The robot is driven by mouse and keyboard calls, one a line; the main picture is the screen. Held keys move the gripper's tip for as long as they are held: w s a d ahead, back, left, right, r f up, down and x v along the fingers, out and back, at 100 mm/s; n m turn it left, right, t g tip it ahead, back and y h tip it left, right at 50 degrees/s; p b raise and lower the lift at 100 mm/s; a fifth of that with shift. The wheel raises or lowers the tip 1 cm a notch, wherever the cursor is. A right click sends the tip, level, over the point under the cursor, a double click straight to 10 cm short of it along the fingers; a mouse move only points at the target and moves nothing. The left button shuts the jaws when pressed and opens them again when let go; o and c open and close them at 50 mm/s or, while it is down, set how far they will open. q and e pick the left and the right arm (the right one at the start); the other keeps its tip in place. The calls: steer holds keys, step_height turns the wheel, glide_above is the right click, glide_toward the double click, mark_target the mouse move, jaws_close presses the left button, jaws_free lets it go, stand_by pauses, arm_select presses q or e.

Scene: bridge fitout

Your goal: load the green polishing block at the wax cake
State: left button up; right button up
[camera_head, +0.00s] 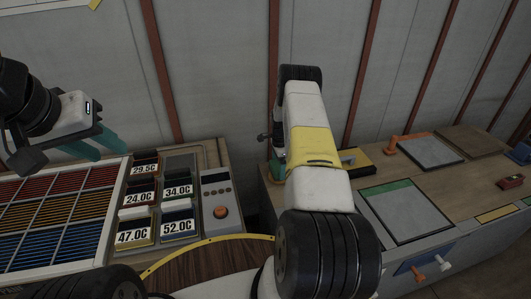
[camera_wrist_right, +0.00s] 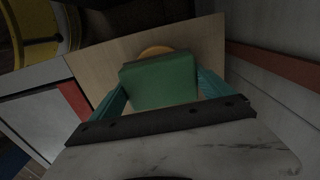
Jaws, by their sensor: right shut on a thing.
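The green polishing block (camera_wrist_right: 158,84) sits between the teal fingers of my right gripper (camera_wrist_right: 162,90) in the right wrist view, and that gripper is shut on it. A rounded orange-yellow thing (camera_wrist_right: 155,50), possibly the wax cake, shows just past the block's far edge on a pale wooden surface. The block hides most of it, and I cannot tell whether they touch. In the head view my right arm covers most of that spot. My left gripper (camera_head: 92,148) is open and empty at the left, above a panel of coloured strips.
The wooden bench (camera_head: 457,190) at the right holds a grey plate (camera_head: 431,152), a green-edged pad (camera_head: 395,212) and a small red block (camera_head: 511,182). A temperature panel (camera_head: 215,152) stands left of my right arm. A wall closes off the back.

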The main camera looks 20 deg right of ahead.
mark_target(278, 165)
steer(key=shift+f, duration=0.55)
stand_by(1.4)
steer(key=shift+r, duration=0.15)
steer(key=shift+r, duration=3.4)
